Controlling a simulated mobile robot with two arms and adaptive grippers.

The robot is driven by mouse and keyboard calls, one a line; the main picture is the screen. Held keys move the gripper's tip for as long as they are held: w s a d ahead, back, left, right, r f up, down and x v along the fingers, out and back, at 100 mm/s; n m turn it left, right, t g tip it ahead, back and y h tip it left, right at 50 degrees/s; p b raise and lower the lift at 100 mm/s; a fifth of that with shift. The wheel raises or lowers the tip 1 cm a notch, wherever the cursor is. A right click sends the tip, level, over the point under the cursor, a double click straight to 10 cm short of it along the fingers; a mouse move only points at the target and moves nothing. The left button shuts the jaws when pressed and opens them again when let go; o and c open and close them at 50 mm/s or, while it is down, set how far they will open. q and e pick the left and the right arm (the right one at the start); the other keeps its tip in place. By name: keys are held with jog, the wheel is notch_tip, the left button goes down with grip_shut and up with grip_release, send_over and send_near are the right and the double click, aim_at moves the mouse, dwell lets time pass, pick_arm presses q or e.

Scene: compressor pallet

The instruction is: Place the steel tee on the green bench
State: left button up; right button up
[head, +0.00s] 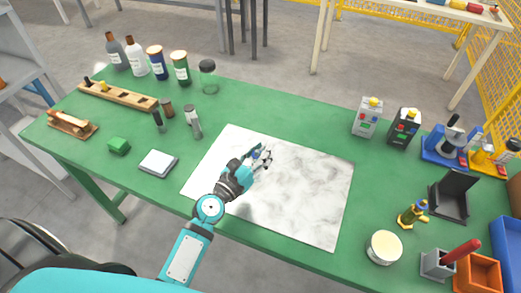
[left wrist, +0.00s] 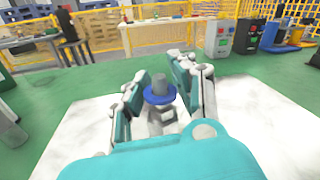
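My left gripper (head: 263,156) is low over the white marbled slab on the green bench (head: 95,90). In the left wrist view its two fingers (left wrist: 160,85) stand on either side of a grey metal piece with a blue disc (left wrist: 160,94), which looks like the steel tee. The piece's lower part is partly hidden, and I cannot tell whether the fingers press on it. In the head view only a small blue bit of it (head: 257,154) shows between the fingers. My right gripper is not in view.
The marbled slab (head: 310,205) is otherwise bare. Grey cylinders (head: 193,122), a white-topped pad (head: 158,163) and a green block (head: 118,146) lie to its left. Boxes (head: 367,118), a brass fitting (head: 413,214) and a round tub (head: 384,247) stand to its right. Bottles (head: 136,57) line the back left.

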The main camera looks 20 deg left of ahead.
pick_arm(q)
jog(key=shift+r, duration=0.2)
jog(key=b+v, duration=0.1)
jog(key=v, duration=0.4)
jog(key=b+v, duration=0.2)
jog(key=v, duration=0.4)
jog(key=shift+s+f, duration=0.2)
jog(key=shift+s, duration=0.05)
jog(key=shift+s+a+r, duration=0.1)
jog(key=shift+s+r, duration=0.1)
jog(key=shift+s, duration=0.1)
jog(key=shift+f, duration=0.1)
dwell(0.5)
